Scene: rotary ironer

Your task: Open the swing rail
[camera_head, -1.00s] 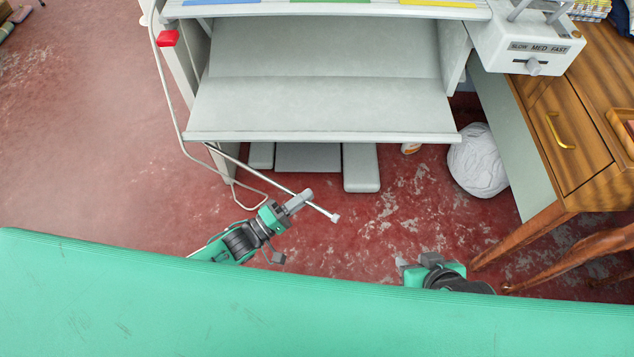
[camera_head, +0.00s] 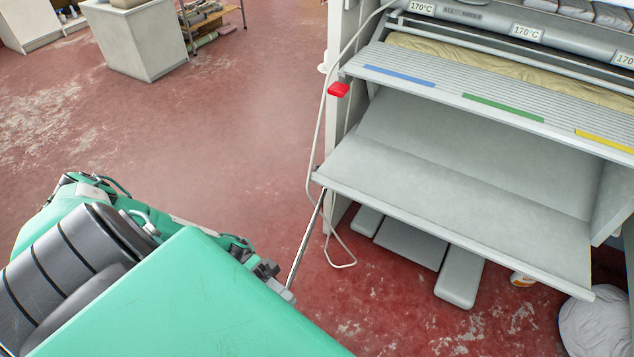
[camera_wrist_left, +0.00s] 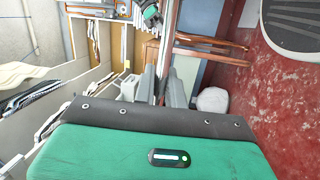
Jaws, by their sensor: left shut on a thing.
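The swing rail (camera_head: 307,238) is a thin metal rod. It runs from below the left corner of the ironer's grey tray out towards me, roughly square to the tray's front edge. My left gripper (camera_head: 271,270) is at the rail's outer part, partly hidden behind my green arm cover. In the left wrist view the rail (camera_wrist_left: 168,50) passes between the two grey fingers of my left gripper (camera_wrist_left: 164,88), which is shut on it. A small green and grey part at the top of that view looks like my right gripper (camera_wrist_left: 151,15); its jaws are unclear.
The ironer's tray (camera_head: 450,200) is at right, with a red knob (camera_head: 338,89) and a hanging pale cable (camera_head: 318,130) at its left side. Grey pedals (camera_head: 410,245) lie below. The red floor (camera_head: 200,150) left of the ironer is open. A white bundle (camera_head: 597,325) lies at lower right.

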